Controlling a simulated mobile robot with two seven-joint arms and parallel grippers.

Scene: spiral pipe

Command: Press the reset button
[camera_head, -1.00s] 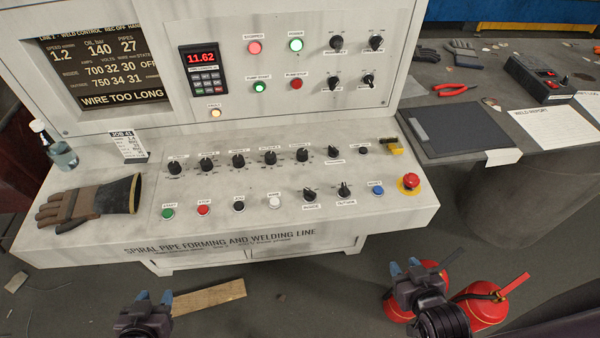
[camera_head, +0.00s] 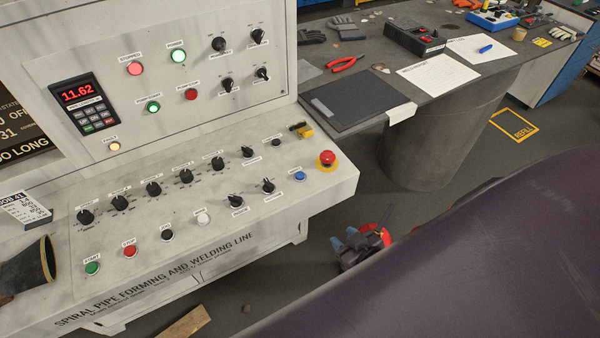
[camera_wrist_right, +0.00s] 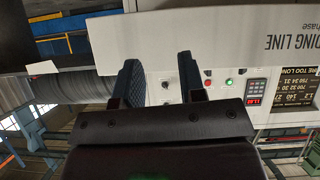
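The blue button (camera_head: 299,175), which I take to be the reset button, sits at the right end of the lower row on the sloped console (camera_head: 330,188). Its small label is too fine to read. A red mushroom button on a yellow base (camera_head: 326,160) is just to its right. My left gripper is out of view.
Green (camera_head: 92,267), red (camera_head: 130,251) and white (camera_head: 203,218) buttons and black knobs share the console. A glove (camera_head: 35,270) lies at its left. A side table (camera_head: 430,110) stands behind right. A large dark purple surface close to the camera hides the lower right.

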